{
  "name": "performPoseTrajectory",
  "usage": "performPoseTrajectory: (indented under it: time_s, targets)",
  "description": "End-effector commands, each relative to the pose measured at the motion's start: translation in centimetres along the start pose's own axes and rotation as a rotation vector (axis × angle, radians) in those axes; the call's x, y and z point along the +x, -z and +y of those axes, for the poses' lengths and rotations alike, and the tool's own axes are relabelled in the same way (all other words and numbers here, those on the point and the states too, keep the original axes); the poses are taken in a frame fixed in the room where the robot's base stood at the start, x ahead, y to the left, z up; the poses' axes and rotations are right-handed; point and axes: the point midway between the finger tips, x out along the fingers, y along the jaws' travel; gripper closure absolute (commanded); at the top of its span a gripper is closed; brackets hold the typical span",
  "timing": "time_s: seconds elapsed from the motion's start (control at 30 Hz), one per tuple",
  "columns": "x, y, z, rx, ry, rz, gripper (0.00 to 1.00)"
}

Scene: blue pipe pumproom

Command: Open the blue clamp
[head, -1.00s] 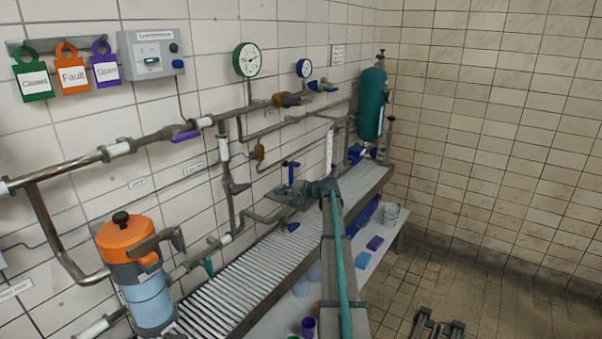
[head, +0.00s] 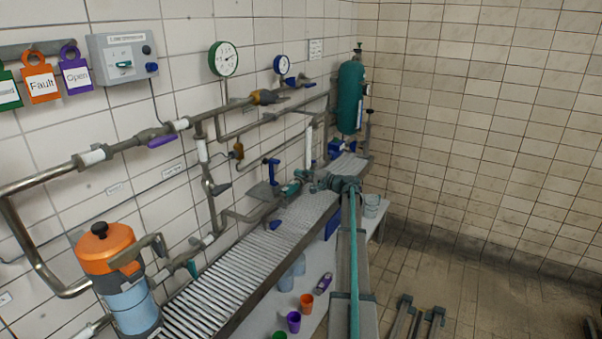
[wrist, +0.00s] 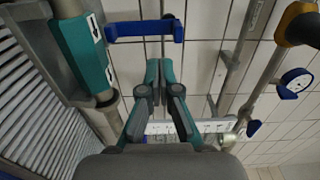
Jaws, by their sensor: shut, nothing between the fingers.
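A blue bracket-shaped part (head: 272,170), which looks like the blue clamp, stands upright by the wall pipes above the slatted bench in the head view. It also shows in the wrist view as a blue bar with bent ends (wrist: 145,30), ahead of my fingers. My gripper (wrist: 158,64) has teal and dark fingers, shut with nothing between them. Its tips lie a little short of the bar in the picture; whether they touch it I cannot tell. In the head view my gripper (head: 288,190) is just right of and below the blue part.
A teal sleeve with white arrows (wrist: 85,50) sits on a pipe left of my fingers. Pipes and gauges (head: 223,59) line the wall. A teal cylinder (head: 350,98) stands at the back. Cups (head: 306,301) stand on a lower shelf. Floor at right is mostly open.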

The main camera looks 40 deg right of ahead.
Motion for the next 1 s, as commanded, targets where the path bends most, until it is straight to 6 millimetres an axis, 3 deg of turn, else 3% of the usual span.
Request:
performPoseTrajectory:
  time_s: [0.2,0.5,0.7,1.0]
  targets:
    - [4.6,0.1,-0.4,0.001,0.000,-0.004,1.00]
    - [9.3,0.1,-0.3,0.001,-0.001,-0.001,1.00]
    - [10.7,0.0,-0.2,0.000,0.000,-0.002,1.00]
    - [10.9,-0.1,0.0,0.000,0.000,-0.001,1.00]
